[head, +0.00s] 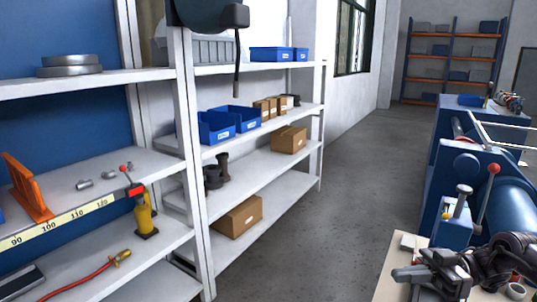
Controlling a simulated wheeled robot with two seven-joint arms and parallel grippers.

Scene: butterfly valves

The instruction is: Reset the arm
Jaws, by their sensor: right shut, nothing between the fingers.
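My right gripper (408,275) is at the lower right, dark grey, in front of a blue machine. Its fingers are shut with nothing between them. It is above or beside a pale tabletop (392,262); I cannot tell whether it touches it. My right arm (505,258) reaches in from the right edge, bent low. I cannot make out a butterfly valve for certain.
White shelves (255,222) fill the left, with blue bins (217,127), cardboard boxes (238,215) and a yellow jack (145,215). The blue machine (463,165) with a red-knobbed lever (487,192) stands close behind my right gripper. The grey floor (345,190) between is clear.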

